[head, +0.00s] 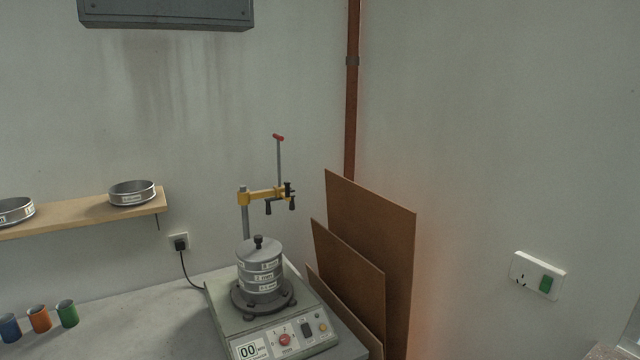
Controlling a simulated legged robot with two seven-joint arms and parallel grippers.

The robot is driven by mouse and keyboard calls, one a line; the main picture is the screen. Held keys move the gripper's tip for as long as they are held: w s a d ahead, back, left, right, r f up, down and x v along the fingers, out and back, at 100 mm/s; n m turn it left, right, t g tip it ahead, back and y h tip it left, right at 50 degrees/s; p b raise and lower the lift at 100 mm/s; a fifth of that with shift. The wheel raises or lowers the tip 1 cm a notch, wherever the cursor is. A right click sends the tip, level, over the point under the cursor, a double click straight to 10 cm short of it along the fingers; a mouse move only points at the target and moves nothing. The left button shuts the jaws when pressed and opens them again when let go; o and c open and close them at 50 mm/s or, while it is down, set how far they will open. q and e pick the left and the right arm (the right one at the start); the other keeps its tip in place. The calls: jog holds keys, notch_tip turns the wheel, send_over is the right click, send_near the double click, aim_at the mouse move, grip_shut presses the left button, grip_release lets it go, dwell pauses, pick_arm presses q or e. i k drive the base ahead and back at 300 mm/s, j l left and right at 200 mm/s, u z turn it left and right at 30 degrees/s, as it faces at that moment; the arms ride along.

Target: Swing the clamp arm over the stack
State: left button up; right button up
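The yellow clamp arm (262,196) sits on a grey upright post (245,221) at the back of the sieve shaker (270,339). It reaches to the right from the post, above and behind the stack, and carries dark handles and a tall grey lever with a red tip (278,136). I cannot tell exactly whether its end is over the stack. The stack of grey sieves (261,271) stands upright on the shaker's dark round base, with a lid and black knob on top. The clamp and the lid are apart. Neither of my grippers is in view.
Brown boards (372,250) lean on the wall right of the shaker. Blue, orange and green cups (67,314) stand on the bench (130,325) at left. A wooden shelf (90,214) holds loose sieves. A power cord runs from a wall socket (179,242) behind the shaker.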

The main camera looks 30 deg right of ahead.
aim_at(244, 199)
jog(key=i+l, duration=0.1)
jog(key=l, duration=1.05)
jog(key=i+l, duration=0.15)
jog(key=l, duration=1)
jog(key=i+j+z, duration=0.2)
jog(key=j+z, duration=0.2)
jog(key=i+j+z, duration=0.2)
jog(key=z, duration=0.25)
jog(key=i+j+z, duration=0.1)
jog(key=j+z, duration=0.3)
jog(key=j, duration=0.15)
jog(key=j+z, duration=0.8)
jog(key=k+j, duration=0.05)
jog(key=j, duration=0.05)
